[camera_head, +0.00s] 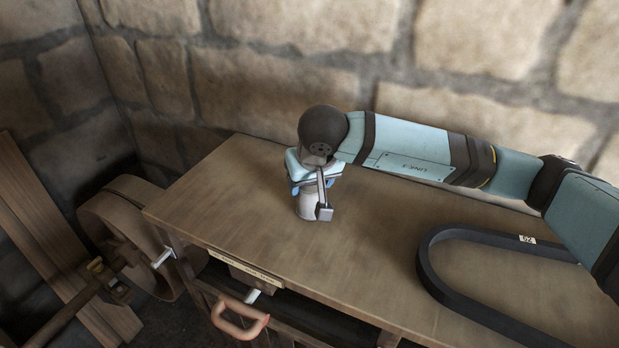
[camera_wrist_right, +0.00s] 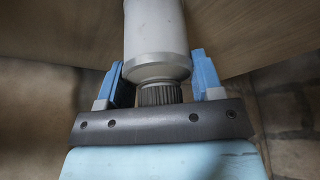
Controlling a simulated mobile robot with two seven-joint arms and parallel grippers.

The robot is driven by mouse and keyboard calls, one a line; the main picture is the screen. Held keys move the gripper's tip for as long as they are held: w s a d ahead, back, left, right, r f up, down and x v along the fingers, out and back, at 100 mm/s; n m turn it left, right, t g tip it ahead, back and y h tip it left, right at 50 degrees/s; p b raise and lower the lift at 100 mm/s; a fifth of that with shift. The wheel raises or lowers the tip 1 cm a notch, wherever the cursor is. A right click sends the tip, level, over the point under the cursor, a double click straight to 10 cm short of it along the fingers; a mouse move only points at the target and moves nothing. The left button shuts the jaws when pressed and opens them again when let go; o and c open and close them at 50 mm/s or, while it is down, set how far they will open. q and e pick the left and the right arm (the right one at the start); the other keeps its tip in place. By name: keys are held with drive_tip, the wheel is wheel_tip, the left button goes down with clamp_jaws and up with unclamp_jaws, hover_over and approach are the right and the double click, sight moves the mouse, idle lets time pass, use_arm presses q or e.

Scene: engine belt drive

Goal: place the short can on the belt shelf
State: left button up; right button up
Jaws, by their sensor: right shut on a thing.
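The short can is a pale grey-white cylinder (camera_head: 307,207) on or just above the wooden table top, under my right gripper (camera_head: 317,186); I cannot tell whether it touches the wood. In the right wrist view the can (camera_wrist_right: 156,32) has a metal rim and a narrower ribbed end, set between the two blue fingers of the right gripper (camera_wrist_right: 163,84). The right gripper is shut on it. A label strip (camera_head: 246,268) runs along the table's front edge, above a dark opening; its text is unreadable, and I cannot tell which part is the belt shelf. My left gripper is out of view.
A black belt loop (camera_head: 424,266) marked with a small tag lies on the table's right side. A reddish handle (camera_head: 240,320) sticks out at the front. A large brown pulley wheel (camera_head: 130,222) stands left of the table. A stone wall (camera_head: 280,80) closes the back. The table's middle is clear.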

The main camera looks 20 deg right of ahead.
drive_tip(key=shift+f, duration=0.2)
drive_tip(key=o, duration=1)
drive_tip(key=shift+r, duration=0.1)
drive_tip(key=shift+r, duration=0.35)
drive_tip(key=b+v, duration=0.1)
drive_tip(key=v, duration=1)
drive_tip(key=shift+s+r, duration=0.2)
drive_tip(key=shift+s, duration=0.05)
